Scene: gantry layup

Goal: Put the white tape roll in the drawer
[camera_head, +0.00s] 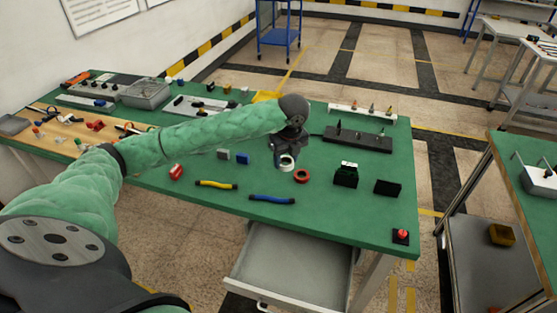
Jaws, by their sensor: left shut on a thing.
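The white tape roll (287,162) is at the tip of my left gripper (284,154), over the green table top near its front half. My left gripper is shut on the roll; I cannot tell whether the roll touches the table. The drawer (292,270) under the table's front edge is pulled open, and its grey inside looks empty. It lies nearer to me and below the gripper. My right gripper does not show.
A red tape roll (302,176) lies just right of the white one. Yellow-handled (216,184) and blue-handled (272,198) tools lie near the front edge. A black box (346,174) and a red button (401,236) are at right.

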